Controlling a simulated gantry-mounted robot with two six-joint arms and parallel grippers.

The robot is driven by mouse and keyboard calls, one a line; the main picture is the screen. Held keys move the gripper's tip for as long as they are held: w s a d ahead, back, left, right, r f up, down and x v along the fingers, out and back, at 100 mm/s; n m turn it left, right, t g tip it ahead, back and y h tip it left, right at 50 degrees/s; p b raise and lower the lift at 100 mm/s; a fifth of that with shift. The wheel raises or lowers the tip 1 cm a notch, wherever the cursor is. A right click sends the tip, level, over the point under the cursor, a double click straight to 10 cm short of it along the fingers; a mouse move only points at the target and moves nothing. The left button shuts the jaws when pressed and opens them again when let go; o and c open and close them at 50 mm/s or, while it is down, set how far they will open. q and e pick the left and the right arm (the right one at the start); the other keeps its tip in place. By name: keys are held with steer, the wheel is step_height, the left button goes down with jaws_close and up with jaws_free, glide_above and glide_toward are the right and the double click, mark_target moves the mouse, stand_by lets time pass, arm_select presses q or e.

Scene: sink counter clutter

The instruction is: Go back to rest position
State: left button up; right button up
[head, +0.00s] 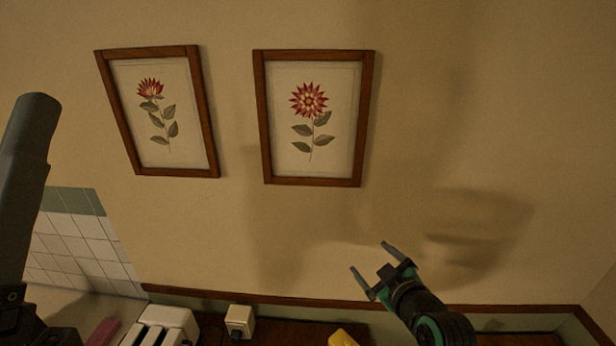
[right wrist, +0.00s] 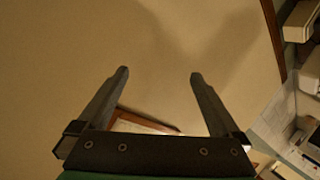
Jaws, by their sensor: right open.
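My right gripper (head: 369,258) is raised in front of the beige wall, at the lower right of the head view. Its two fingers are spread wide with nothing between them. In the right wrist view the open, empty fingers (right wrist: 159,75) stand against bare wall, with part of a brown-framed picture behind them. A grey link of my left arm stands at the left edge of the head view. My left gripper does not show.
Two framed flower pictures, left (head: 205,110) and right (head: 368,115), hang on the wall. Below are a white toaster-like appliance (head: 165,322), a small white box (head: 240,318), a yellow item (head: 343,338) and a pink item (head: 104,332). White tiles (head: 80,240) are at left. The upper right wall is bare.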

steer(key=s+r+m+t, duration=0.1)
steer(key=s+r+t, duration=0.1)
steer(key=r, duration=0.6)
steer(key=s+r+t, duration=0.1)
steer(key=r+t, duration=0.2)
steer(key=r, duration=0.5)
steer(key=s+d+r+m+t, duration=0.3)
steer(key=s+r+m+t, duration=0.4)
steer(key=s+r, duration=1.5)
steer(key=shift+s+d+r+t+h, duration=0.2)
steer(key=shift+s+r+t+h, duration=0.2)
steer(key=shift+s+t, duration=0.6)
